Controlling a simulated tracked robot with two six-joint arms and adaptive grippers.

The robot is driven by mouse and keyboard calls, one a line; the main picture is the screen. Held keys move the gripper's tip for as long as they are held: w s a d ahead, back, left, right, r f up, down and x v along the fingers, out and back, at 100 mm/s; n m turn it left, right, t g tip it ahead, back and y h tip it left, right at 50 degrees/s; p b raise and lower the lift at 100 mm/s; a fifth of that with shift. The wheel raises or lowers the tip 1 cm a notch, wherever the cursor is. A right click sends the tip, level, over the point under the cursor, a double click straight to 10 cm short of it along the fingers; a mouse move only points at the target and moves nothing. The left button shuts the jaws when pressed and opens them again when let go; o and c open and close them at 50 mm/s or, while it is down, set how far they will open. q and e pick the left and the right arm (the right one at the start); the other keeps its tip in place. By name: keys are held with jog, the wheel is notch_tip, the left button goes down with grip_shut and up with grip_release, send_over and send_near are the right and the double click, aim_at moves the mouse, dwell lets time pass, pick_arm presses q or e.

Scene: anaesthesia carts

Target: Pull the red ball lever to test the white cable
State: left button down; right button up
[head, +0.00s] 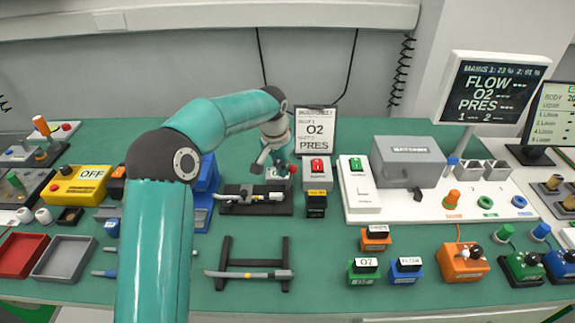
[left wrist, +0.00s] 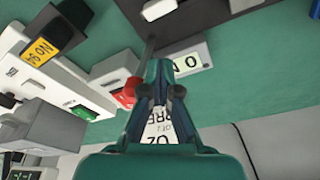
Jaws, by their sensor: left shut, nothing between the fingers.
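The red ball (head: 293,169) of the lever shows at the right end of the dark test stand (head: 228,208) in the head view. In the left wrist view the red ball (left wrist: 125,95) is just left of my fingers, on a thin grey rod. A white cable (head: 262,197) lies across the stand; white parts on it also show at the top of the wrist view (left wrist: 158,8). My left gripper (head: 281,170) is shut and empty, close beside the ball; its fingers (left wrist: 160,80) are not around it. I cannot tell whether they touch. My right gripper is not in view.
A box with a red switch (head: 317,168) and a white unit with a green switch (head: 358,170) stand right of the lever. An O2 PRES sign (head: 315,128) stands behind. A second cable (head: 240,274) rests on a black rack in front.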

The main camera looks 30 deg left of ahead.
pick_arm(q)
jog(key=shift+w+d+f, duration=0.15)
jog(key=shift+w+d, duration=0.3)
jog(key=shift+d, duration=0.3)
jog(key=shift+a, duration=0.1)
jog(key=shift+s+a, duration=0.45)
jog(key=shift+a, duration=0.25)
jog(key=shift+s+a, duration=0.45)
jog(key=shift+a, duration=0.25)
jog(key=shift+s+a, duration=0.45)
jog(key=shift+a, duration=0.25)
notch_tip(320, 180, up, 7)
jog(key=p, duration=0.5)
jog(key=shift+p, duration=0.3)
